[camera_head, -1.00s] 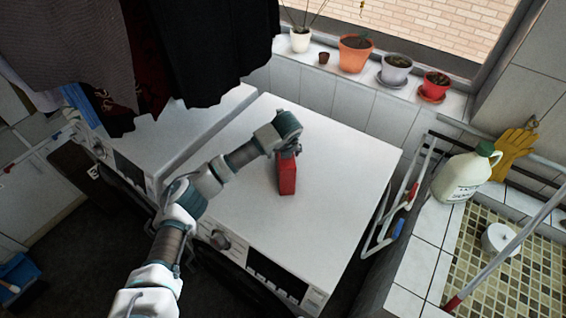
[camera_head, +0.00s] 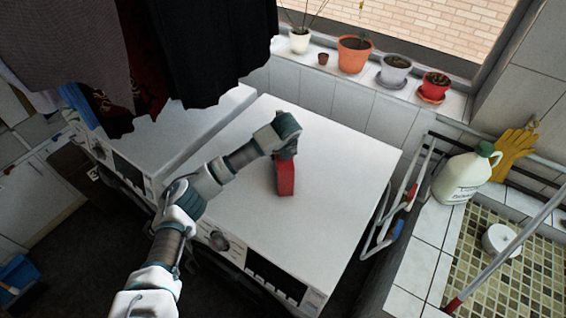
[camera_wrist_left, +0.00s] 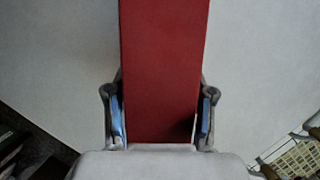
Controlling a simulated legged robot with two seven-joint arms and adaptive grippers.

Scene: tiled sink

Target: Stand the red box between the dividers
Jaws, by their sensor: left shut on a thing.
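The red box (camera_head: 285,178) is upright on or just above the white top of the front machine (camera_head: 330,170). I cannot tell if its lower end touches the surface. My left gripper (camera_head: 286,152) is at the box's upper end and shut on it. In the left wrist view the red box (camera_wrist_left: 165,70) fills the middle, with the fingers of my left gripper (camera_wrist_left: 161,118) along both sides. No dividers can be made out clearly in these views. My right gripper is not in view.
Clothes (camera_head: 200,50) hang over the second machine at the left. Potted plants (camera_head: 354,54) line the sill behind. A rack (camera_head: 385,225) stands off the machine's right side, with a jug (camera_head: 464,175) and a tiled sink beyond. The white top around the box is clear.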

